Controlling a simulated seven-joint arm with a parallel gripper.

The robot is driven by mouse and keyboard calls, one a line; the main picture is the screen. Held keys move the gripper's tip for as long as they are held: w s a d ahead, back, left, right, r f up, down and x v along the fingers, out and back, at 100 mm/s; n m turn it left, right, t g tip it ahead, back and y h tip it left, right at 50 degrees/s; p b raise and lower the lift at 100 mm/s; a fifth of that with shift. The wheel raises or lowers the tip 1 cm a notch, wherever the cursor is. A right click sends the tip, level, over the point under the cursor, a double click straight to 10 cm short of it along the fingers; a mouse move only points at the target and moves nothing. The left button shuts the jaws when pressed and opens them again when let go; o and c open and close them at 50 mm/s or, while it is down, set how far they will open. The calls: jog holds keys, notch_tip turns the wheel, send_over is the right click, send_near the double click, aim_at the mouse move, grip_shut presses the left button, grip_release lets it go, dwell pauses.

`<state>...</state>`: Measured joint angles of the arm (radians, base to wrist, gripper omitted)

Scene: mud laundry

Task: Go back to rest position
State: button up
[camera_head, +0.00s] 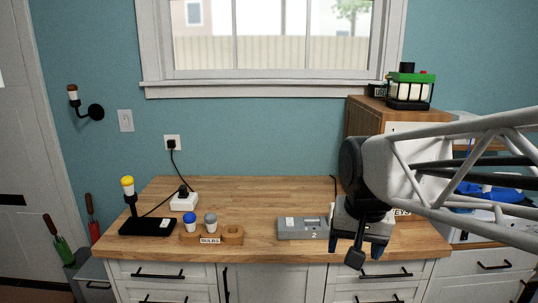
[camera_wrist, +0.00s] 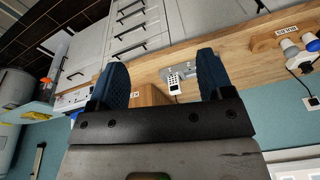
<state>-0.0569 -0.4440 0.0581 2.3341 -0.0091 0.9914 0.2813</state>
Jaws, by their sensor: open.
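My gripper (camera_head: 364,238) hangs at the end of my arm over the right front part of the wooden counter (camera_head: 270,192) in the head view. In the wrist view, my gripper (camera_wrist: 160,82) has its two blue fingertips wide apart, open, with nothing between them. A grey device (camera_head: 303,228) marked 2 lies on the counter just left of my gripper, apart from it. My arm hides part of the wooden cabinet.
A bulb holder (camera_head: 211,238) with a blue and a grey bulb stands left of the grey device. A black lamp base (camera_head: 147,227) with a yellow bulb and a white power block (camera_head: 183,202) are farther left. A wooden cabinet (camera_head: 365,117) stands at the right. The counter's middle back is clear.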

jog(key=s+d+f+n, duration=0.2)
jog(key=s+f, duration=0.4)
jog(key=s, duration=0.5)
jog(key=shift+d+f, duration=0.15)
jog(key=shift+d, duration=0.15)
